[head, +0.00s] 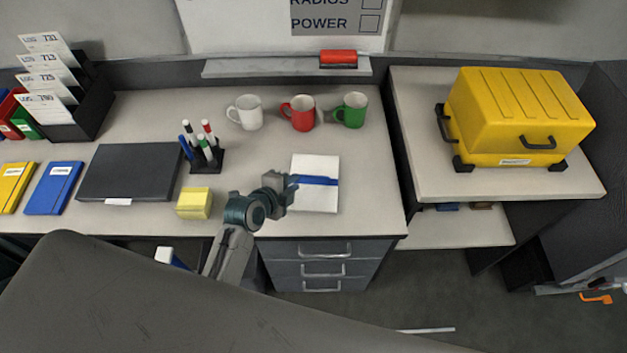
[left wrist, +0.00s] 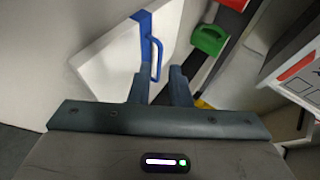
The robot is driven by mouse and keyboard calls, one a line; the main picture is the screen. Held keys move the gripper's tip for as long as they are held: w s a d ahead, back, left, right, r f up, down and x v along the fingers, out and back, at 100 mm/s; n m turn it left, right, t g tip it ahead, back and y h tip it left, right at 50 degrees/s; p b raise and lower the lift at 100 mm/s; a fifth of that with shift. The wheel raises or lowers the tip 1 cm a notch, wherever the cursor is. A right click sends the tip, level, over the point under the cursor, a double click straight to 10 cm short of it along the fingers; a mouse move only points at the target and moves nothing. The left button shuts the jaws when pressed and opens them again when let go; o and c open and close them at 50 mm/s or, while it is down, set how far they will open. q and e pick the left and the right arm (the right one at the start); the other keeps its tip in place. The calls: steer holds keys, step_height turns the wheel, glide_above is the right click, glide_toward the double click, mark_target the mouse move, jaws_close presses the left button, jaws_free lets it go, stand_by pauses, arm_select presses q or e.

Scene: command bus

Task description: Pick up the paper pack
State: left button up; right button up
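The paper pack (head: 318,200) is a white block with a blue band across it. It lies on the desk near the front right edge. My left gripper (head: 292,183) is at its left side, with its fingertips close to the band's left end. In the left wrist view the pack (left wrist: 105,62) is ahead and left of the gripper (left wrist: 158,84). The two fingers stand apart, and a raised blue loop (left wrist: 156,62) of the band shows just beyond the gap between them. I cannot tell whether the fingers touch it. My right gripper is not in view.
A yellow notepad block (head: 194,204) and a pen holder (head: 205,160) stand left of the gripper. White (head: 247,112), red (head: 299,113) and green (head: 351,110) mugs stand behind the pack. A yellow case (head: 518,115) sits on the right-hand table. Desk right of the pack is clear.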

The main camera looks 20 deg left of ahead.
mark_target(305, 176)
arm_select(q)
steer(key=shift+w+d+p, duration=0.2)
steer(key=shift+w+p, duration=0.15)
steer(key=shift+w, duration=0.05)
steer(key=p+x, duration=0.1)
steer(key=x, duration=0.2)
steer(key=shift+w+d+f, duration=0.1)
steer(key=shift+f, duration=0.05)
steer(key=shift+w+f, duration=0.25)
jaws_close()
steer(key=shift+r, duration=0.2)
